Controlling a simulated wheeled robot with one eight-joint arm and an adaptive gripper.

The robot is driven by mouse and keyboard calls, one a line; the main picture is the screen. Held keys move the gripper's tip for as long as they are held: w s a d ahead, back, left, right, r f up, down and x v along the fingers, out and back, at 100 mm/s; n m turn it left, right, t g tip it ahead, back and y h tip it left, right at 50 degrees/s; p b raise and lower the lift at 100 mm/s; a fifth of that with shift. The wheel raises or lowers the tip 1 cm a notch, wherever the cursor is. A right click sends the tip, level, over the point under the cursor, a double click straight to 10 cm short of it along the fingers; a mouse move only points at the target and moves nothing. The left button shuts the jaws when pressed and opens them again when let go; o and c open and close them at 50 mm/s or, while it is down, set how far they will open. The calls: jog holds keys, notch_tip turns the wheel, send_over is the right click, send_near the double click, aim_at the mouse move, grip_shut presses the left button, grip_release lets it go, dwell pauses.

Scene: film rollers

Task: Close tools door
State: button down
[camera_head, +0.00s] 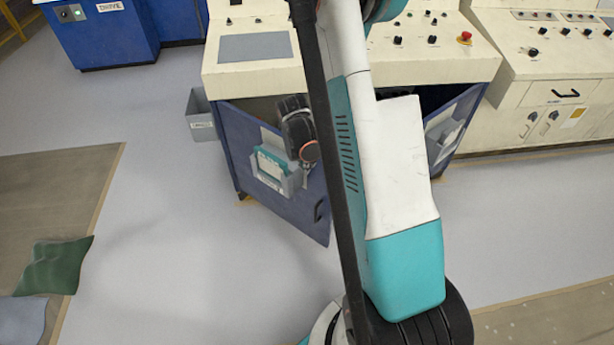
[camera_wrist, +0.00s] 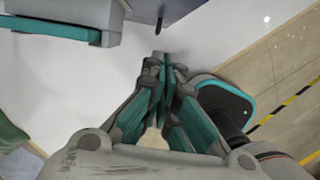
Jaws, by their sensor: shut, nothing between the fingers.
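The console cabinet (camera_head: 255,78) has two blue doors standing open at its front. The left door (camera_head: 290,205) is swung wide toward me, with a grey holder carrying a teal item (camera_head: 270,165) on its inner face and a dark handle (camera_head: 318,210) near its free edge. The right door (camera_head: 455,118) is partly hidden behind my arm. I cannot read which is the tools door. My gripper (camera_head: 307,180) is by the left door's inner side; whether it touches is unclear. In the wrist view my gripper (camera_wrist: 163,62) is shut and empty, with the handle (camera_wrist: 160,22) just beyond its tips.
A small grey bin (camera_head: 201,115) hangs at the cabinet's left side. Another cream console (camera_head: 560,100) stands at right and a blue cabinet (camera_head: 105,35) at back left. A green cloth-like item (camera_head: 55,265) lies at left. The grey floor (camera_head: 190,230) left of the door is clear.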

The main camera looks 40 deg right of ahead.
jog(key=f, duration=0.1)
jog(key=b, duration=0.5)
send_over(319, 173)
jog(key=s+a, duration=0.3)
jog(key=shift+s+a+f+x, duration=0.1)
jog(key=shift+a+x, duration=0.2)
jog(key=shift+x, duration=1.15)
jog(key=shift+s+a+f+x, duration=0.1)
jog(key=shift+a+x, duration=0.25)
jog(key=shift+x, duration=1.1)
jog(key=shift+s+a+f+x, duration=0.15)
jog(key=shift+a+x, duration=0.15)
jog(key=shift+x, duration=1.2)
jog(key=shift+r, duration=0.1)
